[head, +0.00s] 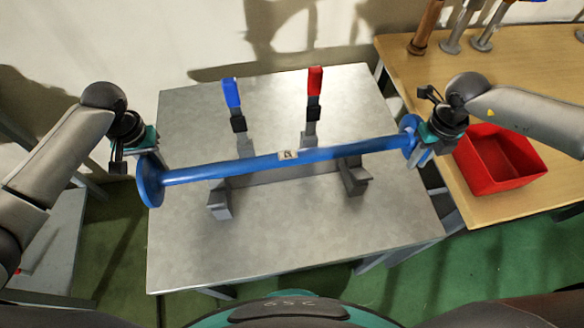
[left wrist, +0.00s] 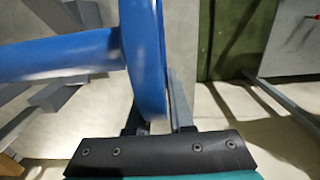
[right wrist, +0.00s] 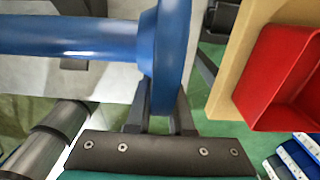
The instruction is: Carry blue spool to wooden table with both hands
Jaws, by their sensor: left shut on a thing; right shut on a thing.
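The blue spool (head: 265,164) is a long rod with a round flange at each end and a small white label near its middle. It spans the grey metal table (head: 190,255), tilted in the picture with its right end higher. My left gripper (head: 146,158) is shut on the left flange, which also shows between the fingers in the left wrist view (left wrist: 146,60). My right gripper (head: 419,148) is shut on the right flange, also seen in the right wrist view (right wrist: 172,60). The wooden table (head: 505,90) stands at the right.
A grey stand (head: 355,178) with two uprights is on the metal table below the spool. Behind it are a blue-handled clamp (head: 232,95) and a red-handled one (head: 314,85). A red bin (head: 492,160) and several cylindrical objects (head: 428,25) occupy the wooden table. Its middle is clear.

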